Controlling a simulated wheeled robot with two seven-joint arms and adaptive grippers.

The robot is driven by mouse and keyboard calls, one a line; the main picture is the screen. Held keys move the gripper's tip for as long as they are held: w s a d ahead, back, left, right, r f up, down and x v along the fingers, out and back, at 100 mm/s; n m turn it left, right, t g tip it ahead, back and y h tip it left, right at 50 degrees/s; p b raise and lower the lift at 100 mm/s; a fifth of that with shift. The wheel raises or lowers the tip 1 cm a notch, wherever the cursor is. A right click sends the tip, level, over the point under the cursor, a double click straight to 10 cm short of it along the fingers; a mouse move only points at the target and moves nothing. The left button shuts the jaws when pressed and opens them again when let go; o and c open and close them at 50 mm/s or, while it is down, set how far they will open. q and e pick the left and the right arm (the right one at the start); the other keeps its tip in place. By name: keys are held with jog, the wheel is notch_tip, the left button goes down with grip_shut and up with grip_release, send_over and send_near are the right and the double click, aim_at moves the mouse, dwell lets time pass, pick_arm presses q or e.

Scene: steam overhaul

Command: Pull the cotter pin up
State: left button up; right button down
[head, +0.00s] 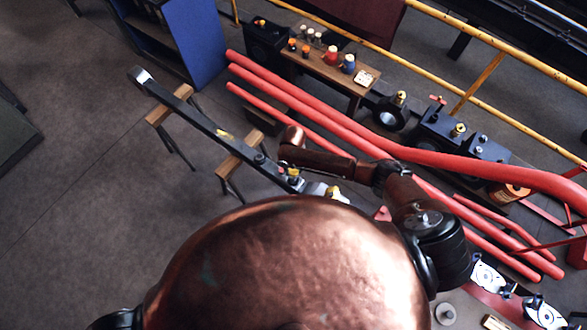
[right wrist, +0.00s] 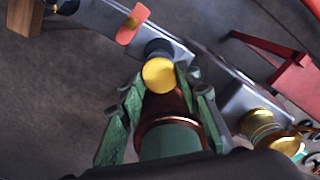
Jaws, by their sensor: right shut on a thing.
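A long dark steel rod (head: 190,115) lies across wooden trestles in the head view. My right gripper (head: 291,176) is at its near end. In the right wrist view my right gripper (right wrist: 161,78) has its green fingers closed on either side of a pin with a round yellow head, which I take to be the cotter pin (right wrist: 158,74). A dark collar shows just beyond the yellow head, by the rod (right wrist: 110,22). The lower part of the pin is hidden, so I cannot tell how far it stands out. My left gripper is not in view.
An orange tag (right wrist: 132,24) is on the rod. A brass fitting (right wrist: 258,122) stands to the right of my gripper. Red pipes (head: 300,100) run behind the rod, with a small wooden bench (head: 335,75) beyond. Open floor (head: 90,200) lies to the left.

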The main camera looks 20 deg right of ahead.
jog(key=shift+r, duration=0.1)
jog(key=c, duration=1.5)
grip_release()
jog(key=shift+s+r, duration=0.1)
jog(key=shift+o, duration=0.5)
notch_tip(320, 180, up, 12)
